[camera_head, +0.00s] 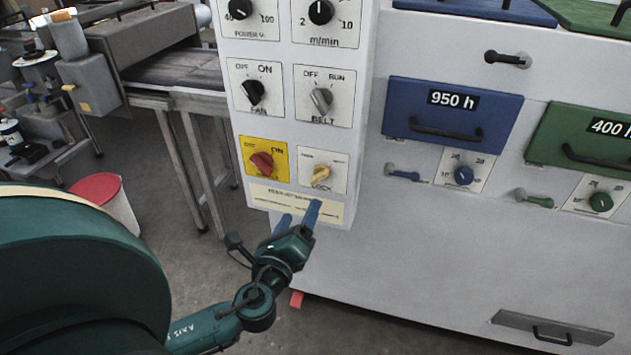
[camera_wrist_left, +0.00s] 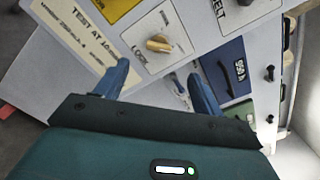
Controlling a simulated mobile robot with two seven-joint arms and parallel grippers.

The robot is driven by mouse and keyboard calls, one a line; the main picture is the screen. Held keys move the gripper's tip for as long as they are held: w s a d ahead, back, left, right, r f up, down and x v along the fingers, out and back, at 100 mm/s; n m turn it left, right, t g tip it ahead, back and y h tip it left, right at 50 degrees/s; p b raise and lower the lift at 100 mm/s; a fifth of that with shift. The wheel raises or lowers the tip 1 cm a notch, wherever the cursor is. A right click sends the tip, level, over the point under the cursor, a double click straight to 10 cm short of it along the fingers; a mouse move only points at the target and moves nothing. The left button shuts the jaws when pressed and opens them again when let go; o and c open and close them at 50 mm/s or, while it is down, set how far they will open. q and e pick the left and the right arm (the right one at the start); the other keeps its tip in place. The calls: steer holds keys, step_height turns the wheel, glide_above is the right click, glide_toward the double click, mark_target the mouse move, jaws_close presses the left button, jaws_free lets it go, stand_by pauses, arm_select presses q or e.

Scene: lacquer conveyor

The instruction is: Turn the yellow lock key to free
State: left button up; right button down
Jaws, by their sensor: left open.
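The yellow lock key (camera_head: 320,175) sits on a white plate marked LOCK, low on the right side of the white control panel (camera_head: 268,105). In the left wrist view the key (camera_wrist_left: 159,43) lies ahead of my fingers, apart from them. The lettering around the key is too small to read fully. My right gripper does not show.
A red knob (camera_head: 262,163) on a yellow plate is left of the key. The BELT knob (camera_head: 321,100) and FAN knob (camera_head: 253,92) are above. A cream label (camera_head: 295,203) lies below. A blue drawer front (camera_head: 452,113) is to the right.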

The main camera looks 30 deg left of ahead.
mark_target(316, 179)
arm_select(q)
steer(key=p+x, duration=0.1)
steer(key=x, duration=1)
steer(key=shift+w+a, duration=0.15)
steer(key=shift+w, duration=0.35)
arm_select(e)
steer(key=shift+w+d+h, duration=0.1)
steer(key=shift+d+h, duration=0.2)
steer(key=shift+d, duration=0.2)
arm_select(q)
steer(key=shift+c, duration=0.6)
steer(key=c, duration=0.9)
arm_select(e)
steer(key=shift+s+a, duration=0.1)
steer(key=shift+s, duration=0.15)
